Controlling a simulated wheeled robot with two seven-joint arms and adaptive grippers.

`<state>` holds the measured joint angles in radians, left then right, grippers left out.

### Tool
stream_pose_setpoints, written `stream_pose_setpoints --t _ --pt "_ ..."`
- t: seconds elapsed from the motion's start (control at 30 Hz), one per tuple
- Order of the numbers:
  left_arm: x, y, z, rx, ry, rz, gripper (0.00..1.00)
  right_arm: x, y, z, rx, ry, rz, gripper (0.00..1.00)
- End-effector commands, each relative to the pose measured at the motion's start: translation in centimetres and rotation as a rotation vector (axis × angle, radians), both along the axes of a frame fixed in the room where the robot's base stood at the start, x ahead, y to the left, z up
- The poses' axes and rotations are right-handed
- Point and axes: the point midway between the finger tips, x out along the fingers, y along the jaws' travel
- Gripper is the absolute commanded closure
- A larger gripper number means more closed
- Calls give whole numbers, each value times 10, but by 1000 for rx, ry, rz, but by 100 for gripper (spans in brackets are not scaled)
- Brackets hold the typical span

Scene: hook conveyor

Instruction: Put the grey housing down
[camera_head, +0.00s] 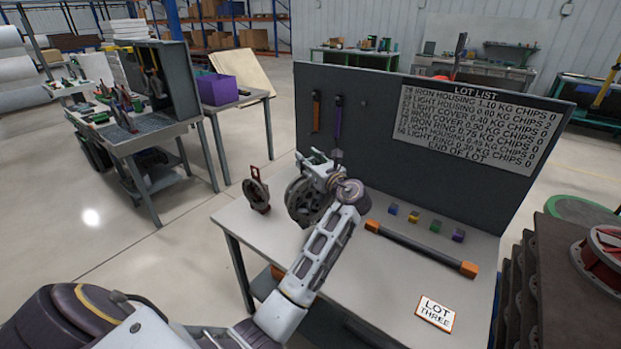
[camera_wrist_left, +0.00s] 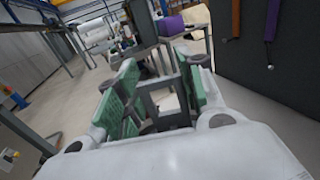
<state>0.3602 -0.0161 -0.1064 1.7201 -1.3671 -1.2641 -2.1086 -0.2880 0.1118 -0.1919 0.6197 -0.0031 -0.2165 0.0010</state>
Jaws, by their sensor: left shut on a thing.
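My left gripper (camera_head: 318,166) is over the back left part of the grey workbench top (camera_head: 352,284). It is shut on the grey housing (camera_head: 299,207), a dark round body hanging below the fingers and partly hidden by my wrist. In the left wrist view the green-padded fingers (camera_wrist_left: 160,92) have a grey bar frame between them, which looks like the housing's handle. I cannot tell whether the housing's underside touches the bench. My right gripper is not in view.
A smaller dark ring part with a red-brown handle (camera_head: 257,191) stands left of the housing. A dark bar with orange ends (camera_head: 420,248), several coloured blocks (camera_head: 414,216) and a "LOT THREE" card (camera_head: 435,313) lie to the right. A panel (camera_head: 380,131) with hanging tools rises behind.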

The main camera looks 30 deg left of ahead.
Motion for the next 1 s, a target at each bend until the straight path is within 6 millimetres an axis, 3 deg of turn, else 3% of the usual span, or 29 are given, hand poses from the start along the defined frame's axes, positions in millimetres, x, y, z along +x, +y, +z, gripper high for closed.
stream_pose_setpoints --t 0.47,1.0 --pt "0 0 -3 3 -5 0 100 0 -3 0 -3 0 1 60" --pt "0 0 -50 4 -3 -1 100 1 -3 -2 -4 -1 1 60"
